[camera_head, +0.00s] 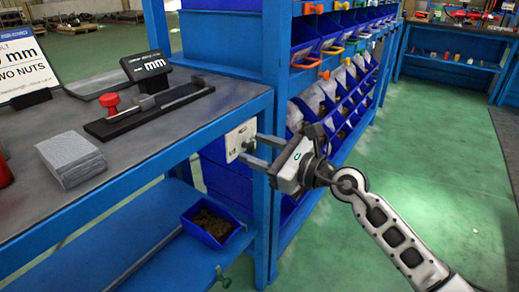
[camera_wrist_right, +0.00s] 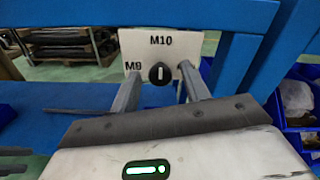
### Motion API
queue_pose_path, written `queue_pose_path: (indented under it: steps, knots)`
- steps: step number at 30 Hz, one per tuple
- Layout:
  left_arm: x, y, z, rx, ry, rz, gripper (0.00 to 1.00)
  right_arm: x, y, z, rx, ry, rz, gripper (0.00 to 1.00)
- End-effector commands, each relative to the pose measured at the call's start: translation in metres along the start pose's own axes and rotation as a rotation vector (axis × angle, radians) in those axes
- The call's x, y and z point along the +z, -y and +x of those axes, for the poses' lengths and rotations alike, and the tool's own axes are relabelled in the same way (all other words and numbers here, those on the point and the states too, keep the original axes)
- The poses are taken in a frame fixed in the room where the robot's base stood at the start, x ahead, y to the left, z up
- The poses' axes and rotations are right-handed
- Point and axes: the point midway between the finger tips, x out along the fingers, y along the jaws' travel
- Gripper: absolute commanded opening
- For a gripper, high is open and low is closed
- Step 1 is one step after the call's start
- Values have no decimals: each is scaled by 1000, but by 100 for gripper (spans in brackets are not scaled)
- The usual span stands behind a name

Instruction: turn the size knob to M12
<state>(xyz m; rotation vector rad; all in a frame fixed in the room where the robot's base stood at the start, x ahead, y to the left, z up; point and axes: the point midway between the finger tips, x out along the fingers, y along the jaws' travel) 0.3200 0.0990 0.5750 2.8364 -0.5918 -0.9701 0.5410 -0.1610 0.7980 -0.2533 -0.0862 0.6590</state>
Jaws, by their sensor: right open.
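The size knob (camera_wrist_right: 160,74) is a round black dial with a white mark, on a white plate (camera_wrist_right: 147,47) fixed to the blue bench frame. The mark stands upright, toward the printed M10. M8 is printed at the left; no M12 label shows, and the right finger covers part of the plate's right side. In the head view the plate (camera_head: 240,135) sits at the bench's right end. My right gripper (camera_wrist_right: 161,80) is open, with a finger on each side of the knob in the picture and gaps between. It also shows in the head view (camera_head: 250,149). My left gripper is out of view.
The bench top (camera_head: 40,205) holds a black gauge with a red knob (camera_head: 110,101), a "mm" display (camera_head: 147,66) and a stack of grey cards (camera_head: 70,158). A blue bin (camera_head: 211,223) is on the lower shelf. A rack of blue bins (camera_head: 340,95) stands behind my right gripper.

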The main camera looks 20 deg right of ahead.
Motion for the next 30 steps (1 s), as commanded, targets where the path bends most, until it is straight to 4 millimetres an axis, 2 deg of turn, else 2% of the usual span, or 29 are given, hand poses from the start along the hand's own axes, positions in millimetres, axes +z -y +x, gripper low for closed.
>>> queue_pose_path:
  steps: [2,7,17,24,26,30]
  knots:
    - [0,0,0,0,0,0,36,0,0,0,0,0,0,46]
    - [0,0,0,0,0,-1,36,0,0,0,0,0,0,2]
    - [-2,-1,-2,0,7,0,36,1,0,-1,0,0,28,2]
    - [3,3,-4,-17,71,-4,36,4,1,-1,0,-1,150,2]
    - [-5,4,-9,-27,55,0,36,4,1,-1,-1,-1,196,2]
    - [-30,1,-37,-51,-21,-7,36,5,2,-1,-1,-2,321,2]
